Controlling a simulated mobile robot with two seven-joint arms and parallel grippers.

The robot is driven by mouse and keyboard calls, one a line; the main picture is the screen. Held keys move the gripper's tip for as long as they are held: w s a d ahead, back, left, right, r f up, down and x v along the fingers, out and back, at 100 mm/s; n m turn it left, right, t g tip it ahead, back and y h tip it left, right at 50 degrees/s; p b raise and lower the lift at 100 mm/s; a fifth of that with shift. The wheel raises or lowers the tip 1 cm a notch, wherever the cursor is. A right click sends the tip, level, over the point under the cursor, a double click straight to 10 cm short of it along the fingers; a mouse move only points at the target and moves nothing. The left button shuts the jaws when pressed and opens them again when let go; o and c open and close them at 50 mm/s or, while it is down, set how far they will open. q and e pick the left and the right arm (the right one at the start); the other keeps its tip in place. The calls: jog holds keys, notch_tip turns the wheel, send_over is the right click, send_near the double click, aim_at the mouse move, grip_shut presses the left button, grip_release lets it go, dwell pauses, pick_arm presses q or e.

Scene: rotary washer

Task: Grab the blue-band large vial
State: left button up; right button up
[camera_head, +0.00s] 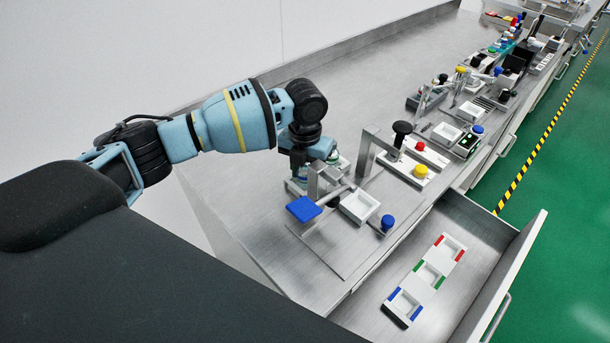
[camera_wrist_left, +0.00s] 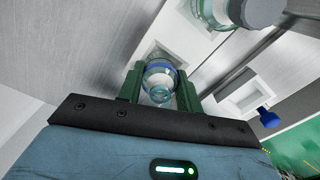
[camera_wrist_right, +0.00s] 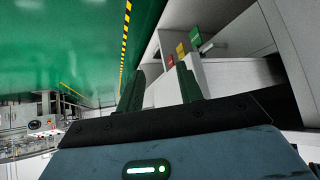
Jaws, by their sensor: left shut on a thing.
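The blue-band large vial (camera_wrist_left: 160,81) is clear, with a blue ring around it. In the left wrist view it sits between the green fingers of my left gripper (camera_wrist_left: 159,88), which is shut on it. Behind it is a white holder (camera_wrist_left: 182,43) with a square recess; I cannot tell whether the vial's far end is still inside. In the head view my left gripper (camera_head: 312,168) is over the bench, its fingers mostly hidden by the wrist. My right gripper (camera_wrist_right: 160,80) is open and empty in the right wrist view, beside the bench.
Another clear vial (camera_wrist_left: 222,14) stands near the left gripper. A blue square plate (camera_head: 303,209) and a white box (camera_head: 360,207) with a blue knob (camera_head: 387,222) are close by. An open drawer (camera_head: 470,222) holds a tray (camera_head: 418,291) with blue, green and red marks.

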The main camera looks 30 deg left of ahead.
aim_at(305, 168)
pick_arm(q)
jog(key=shift+r, duration=0.1)
notch_tip(305, 168, up, 10)
jog(key=shift+f, duration=0.1)
dwell(0.3)
